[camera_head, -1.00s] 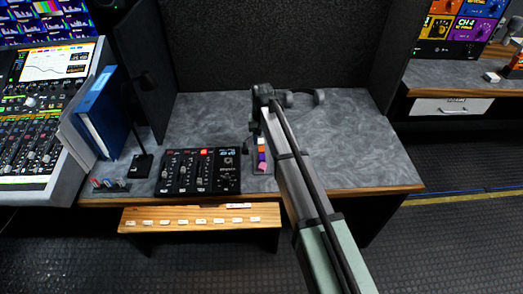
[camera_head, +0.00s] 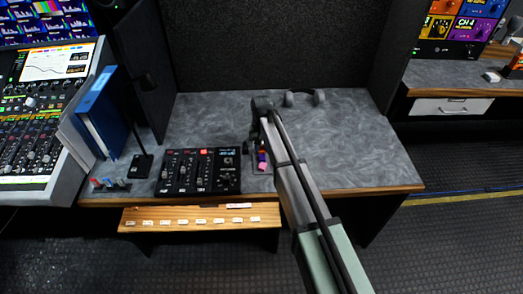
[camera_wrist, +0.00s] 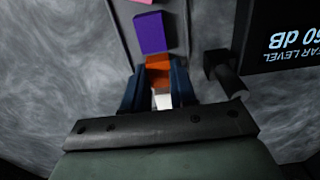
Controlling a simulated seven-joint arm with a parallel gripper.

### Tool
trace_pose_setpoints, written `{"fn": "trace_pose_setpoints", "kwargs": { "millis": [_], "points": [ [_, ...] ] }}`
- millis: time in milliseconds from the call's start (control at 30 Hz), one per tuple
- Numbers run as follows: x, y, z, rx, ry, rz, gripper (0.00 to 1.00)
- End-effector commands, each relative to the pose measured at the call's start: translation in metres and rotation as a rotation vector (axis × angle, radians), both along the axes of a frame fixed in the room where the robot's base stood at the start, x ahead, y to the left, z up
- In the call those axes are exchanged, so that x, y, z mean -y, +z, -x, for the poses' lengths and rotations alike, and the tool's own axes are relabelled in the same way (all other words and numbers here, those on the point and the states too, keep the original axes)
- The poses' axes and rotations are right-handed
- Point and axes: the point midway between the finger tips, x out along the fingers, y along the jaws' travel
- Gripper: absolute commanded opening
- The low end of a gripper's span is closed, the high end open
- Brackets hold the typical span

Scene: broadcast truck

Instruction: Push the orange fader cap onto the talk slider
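The orange fader cap (camera_wrist: 158,72) stands in a narrow grey holder (camera_wrist: 124,32), in a row between a purple cap (camera_wrist: 152,33) and a white cap (camera_wrist: 163,101). My gripper (camera_wrist: 159,76) has its two blue fingers on either side of the orange cap; whether they press on it I cannot tell. In the head view the black slider panel (camera_head: 198,172) lies just left of the holder, with several sliders. Its slider labels are too small to read, so I cannot tell which is talk. My arm partly hides the holder there.
A pink cap (camera_head: 263,166) sits at the holder's near end. A black peg-like part (camera_wrist: 222,70) of the panel is close to my right finger in the wrist view. Headphones (camera_head: 304,97) lie at the back of the desk (camera_head: 360,140). The desk's right side is clear.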

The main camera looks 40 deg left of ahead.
Motion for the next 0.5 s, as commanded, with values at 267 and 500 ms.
{"fn": "trace_pose_setpoints", "kwargs": {
  "millis": [267,500],
  "points": [
    [0.0,0.0002,0.0,0.0,0.0,0.0,0.0],
    [-0.0001,0.0017,-0.0001,0.0,0.0,0.0,0.0]
  ]
}}
